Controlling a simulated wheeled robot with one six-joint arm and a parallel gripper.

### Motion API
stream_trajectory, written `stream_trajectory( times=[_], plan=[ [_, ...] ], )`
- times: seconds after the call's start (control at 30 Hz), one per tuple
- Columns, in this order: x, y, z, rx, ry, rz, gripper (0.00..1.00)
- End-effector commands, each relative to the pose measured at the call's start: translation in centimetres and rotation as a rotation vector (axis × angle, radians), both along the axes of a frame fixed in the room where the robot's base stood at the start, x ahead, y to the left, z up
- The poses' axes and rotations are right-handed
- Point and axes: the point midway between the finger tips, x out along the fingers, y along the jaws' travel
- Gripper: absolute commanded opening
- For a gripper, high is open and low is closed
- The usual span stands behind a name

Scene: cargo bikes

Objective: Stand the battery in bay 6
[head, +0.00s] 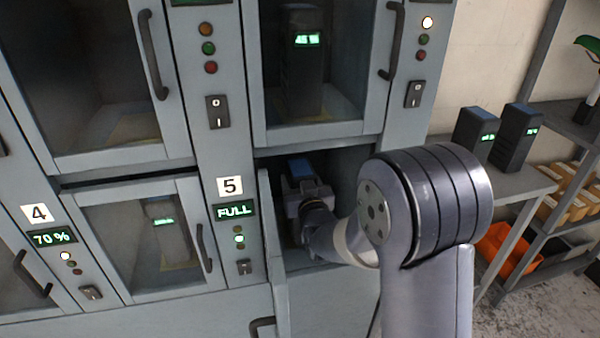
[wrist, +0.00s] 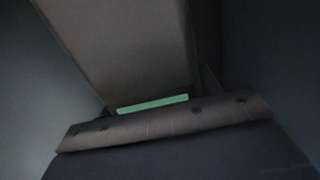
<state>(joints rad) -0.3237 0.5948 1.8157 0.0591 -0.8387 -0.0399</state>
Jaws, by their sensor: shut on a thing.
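The battery (head: 300,168), dark with a blue top, is inside an open lower bay (head: 340,165) to the right of the 5 label. My gripper (head: 303,193) is shut on it, reaching into that bay. In the wrist view a dark grey body (wrist: 115,50) with a green lit strip fills the upper middle, close to my gripper's bar. The bay's own number does not show; my arm covers the area to its right. Whether the battery touches the bay floor cannot be told.
The bay's open door (head: 268,220) stands out at its left. A closed bay with a battery (head: 168,235) is left of the FULL panel (head: 235,211). Above is a bay with another battery (head: 303,70). Two batteries (head: 515,138) stand on a shelf at right, above an orange bin (head: 505,250).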

Motion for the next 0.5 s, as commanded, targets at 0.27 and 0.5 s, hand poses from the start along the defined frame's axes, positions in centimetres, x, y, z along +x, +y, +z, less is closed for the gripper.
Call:
stream_trajectory(
  times=[0.27, 0.5],
  plan=[
    [0.08, 0.02, 0.01, 0.005, -0.013, 0.0, 0.0],
    [0.0, 0.0, -0.82, 0.001, -0.002, 0.0, 0.6]
  ],
)
